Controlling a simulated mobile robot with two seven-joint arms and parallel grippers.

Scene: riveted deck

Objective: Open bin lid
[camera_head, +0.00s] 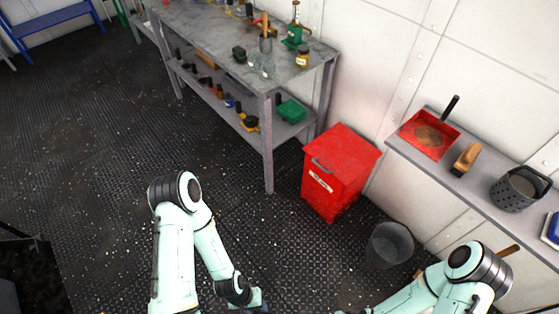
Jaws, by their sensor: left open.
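The red bin (333,185) stands on the deck against the wall, right of the workbench. Its lid (345,150) lies flat and closed on top. A dark handle (321,166) is at the lid's front left edge, and a white label is on the front. My left gripper (258,302) is at the bottom edge of the view, low and in front of the bin, well apart from it. It is open and partly cut off by the frame. My right arm comes in at the lower right; its gripper is not clearly seen.
A grey bucket (389,245) stands on the deck right of the bin. A grey workbench (212,32) with tools is at the left back. A wall shelf (480,188) at right holds a red dustpan (430,136), a brush (466,159) and a dark basket (518,189). The deck left of the bin is clear.

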